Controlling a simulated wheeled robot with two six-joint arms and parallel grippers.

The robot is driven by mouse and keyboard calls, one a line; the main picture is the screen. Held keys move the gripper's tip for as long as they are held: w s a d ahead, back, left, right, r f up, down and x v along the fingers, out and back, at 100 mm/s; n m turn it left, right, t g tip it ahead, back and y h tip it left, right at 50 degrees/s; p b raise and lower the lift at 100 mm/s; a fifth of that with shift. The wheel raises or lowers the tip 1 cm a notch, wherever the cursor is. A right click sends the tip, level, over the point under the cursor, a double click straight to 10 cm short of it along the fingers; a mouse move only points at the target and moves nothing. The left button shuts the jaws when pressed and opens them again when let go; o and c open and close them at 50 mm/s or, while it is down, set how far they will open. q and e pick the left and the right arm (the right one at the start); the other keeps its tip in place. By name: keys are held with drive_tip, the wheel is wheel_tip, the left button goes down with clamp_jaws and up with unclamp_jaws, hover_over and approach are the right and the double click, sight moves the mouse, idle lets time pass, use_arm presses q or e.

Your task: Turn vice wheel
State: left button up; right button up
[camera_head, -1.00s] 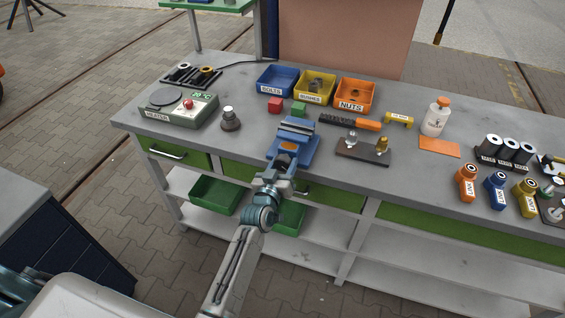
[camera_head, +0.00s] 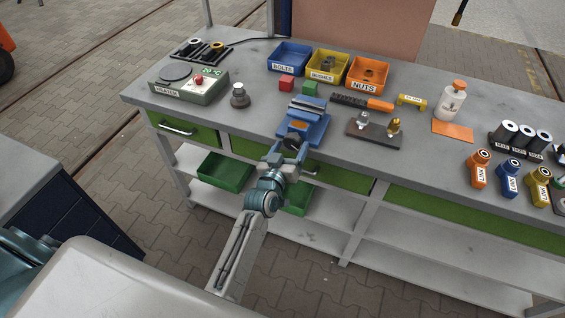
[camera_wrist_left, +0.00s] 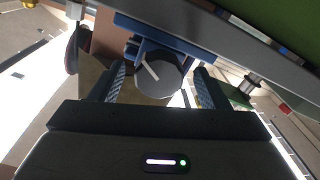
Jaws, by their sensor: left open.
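A blue vice (camera_head: 308,112) stands at the front edge of the workbench. Its dark round wheel (camera_head: 292,140) faces the front, towards my left gripper. In the left wrist view the wheel (camera_wrist_left: 157,78) is a grey-black disc with a white line on its face. My left gripper (camera_head: 287,150) is open, just in front of the bench edge. In the left wrist view its two ribbed fingers (camera_wrist_left: 161,84) stand on either side of the wheel, with small visible gaps. I cannot tell how deep the wheel sits between them. My right gripper is not in view.
Drawers and green trays (camera_head: 225,172) are below.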

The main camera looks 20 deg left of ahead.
use_arm(q)
drive_tip(key=s+b, duration=0.2)
drive_tip(key=s, duration=0.6)
drive_tip(key=shift+s+a+b, duration=0.15)
drive_tip(key=shift+s+b, duration=0.1)
drive_tip(key=shift+b, duration=0.1)
